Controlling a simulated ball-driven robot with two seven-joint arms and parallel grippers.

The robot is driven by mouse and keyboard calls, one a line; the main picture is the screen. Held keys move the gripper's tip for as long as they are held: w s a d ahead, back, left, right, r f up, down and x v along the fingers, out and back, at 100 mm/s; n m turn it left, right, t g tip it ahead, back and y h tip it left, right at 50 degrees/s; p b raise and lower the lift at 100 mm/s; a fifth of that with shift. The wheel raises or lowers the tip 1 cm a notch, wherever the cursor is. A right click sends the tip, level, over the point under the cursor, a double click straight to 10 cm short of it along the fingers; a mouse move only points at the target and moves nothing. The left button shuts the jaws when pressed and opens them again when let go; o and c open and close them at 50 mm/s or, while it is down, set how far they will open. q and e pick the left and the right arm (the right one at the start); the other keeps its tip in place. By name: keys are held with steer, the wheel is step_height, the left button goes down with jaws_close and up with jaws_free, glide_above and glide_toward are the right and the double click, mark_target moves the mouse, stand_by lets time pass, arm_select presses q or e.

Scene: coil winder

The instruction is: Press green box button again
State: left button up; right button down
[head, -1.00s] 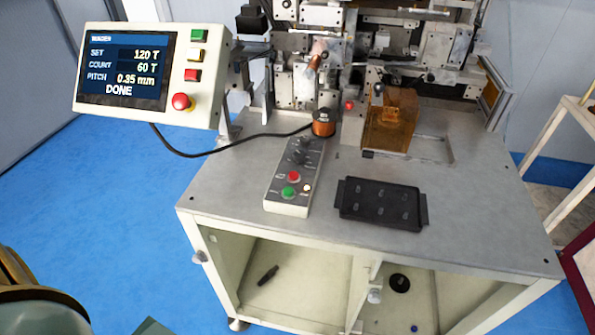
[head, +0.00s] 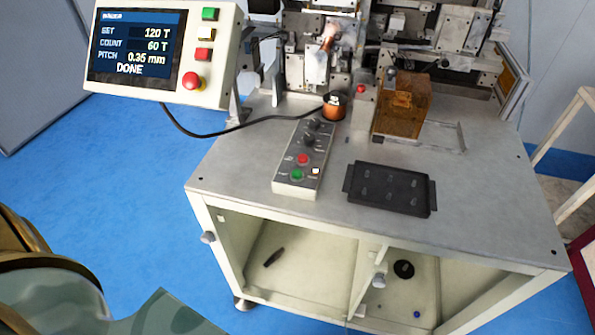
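The control box (head: 303,160) lies on the machine table, left of its middle. Its green button (head: 297,174) is at the near end, with a red button (head: 303,159) just behind it and a small lit button (head: 316,170) to the right. Dark knobs sit farther up the box. Nothing touches or covers the green button. The display panel (head: 135,48) reads SET 120 T, COUNT 60 T, PITCH 0.35 mm, DONE. Neither of my grippers is in view; only parts of my own body show at the lower left.
A black tray with pegs (head: 350,183) lies right of the box. A copper coil (head: 333,107) and an amber block (head: 402,105) stand behind. A black cable (head: 215,135) runs from the panel to the machine. The table's front edge (head: 370,245) is clear.

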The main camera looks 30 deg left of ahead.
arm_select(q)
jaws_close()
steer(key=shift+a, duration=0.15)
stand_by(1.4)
